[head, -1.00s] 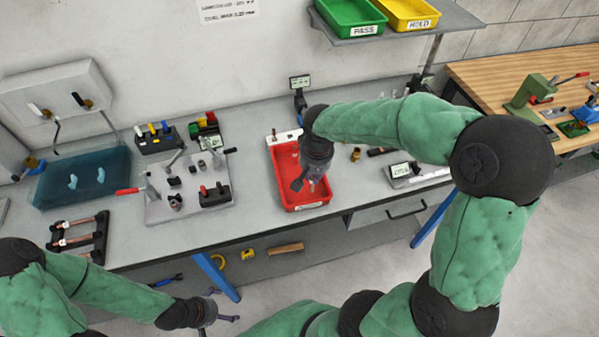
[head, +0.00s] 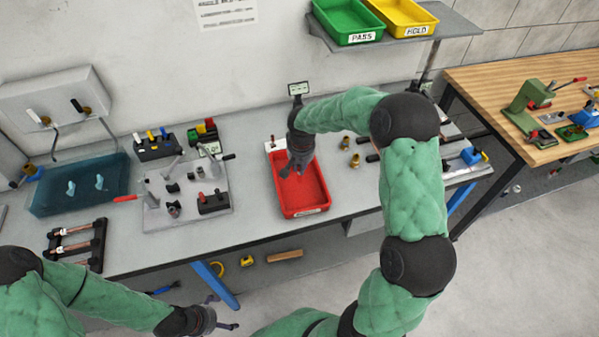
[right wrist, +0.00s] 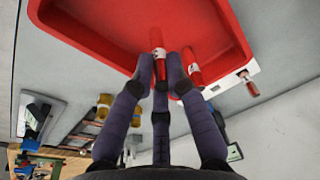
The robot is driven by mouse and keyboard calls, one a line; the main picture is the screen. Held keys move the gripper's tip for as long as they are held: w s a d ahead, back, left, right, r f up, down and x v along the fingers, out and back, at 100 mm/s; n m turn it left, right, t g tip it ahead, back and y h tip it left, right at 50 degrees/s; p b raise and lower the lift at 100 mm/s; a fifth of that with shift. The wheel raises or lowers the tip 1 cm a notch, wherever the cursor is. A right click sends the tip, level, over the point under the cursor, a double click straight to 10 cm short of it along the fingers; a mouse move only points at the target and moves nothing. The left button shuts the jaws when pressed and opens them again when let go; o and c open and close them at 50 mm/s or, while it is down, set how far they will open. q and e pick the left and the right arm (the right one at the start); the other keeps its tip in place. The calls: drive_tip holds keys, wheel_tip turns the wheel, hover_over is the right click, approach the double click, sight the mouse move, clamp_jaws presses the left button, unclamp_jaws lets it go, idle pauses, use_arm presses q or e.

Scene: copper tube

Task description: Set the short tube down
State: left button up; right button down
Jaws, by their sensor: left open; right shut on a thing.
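My right gripper (head: 292,172) is over the left back part of the red tray (head: 300,211), pointing down. In the right wrist view its fingers (right wrist: 160,68) are shut on a short tube (right wrist: 157,42), which looks reddish with a pale mark. The tray (right wrist: 90,38) fills the top of that view; I cannot tell whether the tube touches its floor. A second similar tube (right wrist: 192,66) shows beside the fingers near the tray's edge. The held tube is hidden in the head view. My left gripper (head: 228,314) is open and empty, low in front of the bench.
A clamp fixture plate (head: 188,213) stands left of the tray. Brass fittings (head: 354,160) stand to its right. A white block with a small copper piece (right wrist: 250,88) is just outside the tray. Green (head: 348,20) and yellow (head: 402,15) bins sit on the shelf above.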

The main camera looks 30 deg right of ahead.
sight(299, 181)
drive_tip(key=shift+w+f, duration=0.15)
drive_tip(key=shift+f, duration=1.6)
drive_tip(key=shift+f, duration=0.15)
drive_tip(key=c, duration=1.2)
unclamp_jaws()
drive_tip(key=shift+c, duration=0.2)
wheel_tip(299, 181, up, 12)
drive_tip(key=s, duration=0.1)
drive_tip(key=shift+s+a+p, duration=0.25)
drive_tip(key=shift+s+p, duration=0.05)
drive_tip(key=shift+p, duration=0.1)
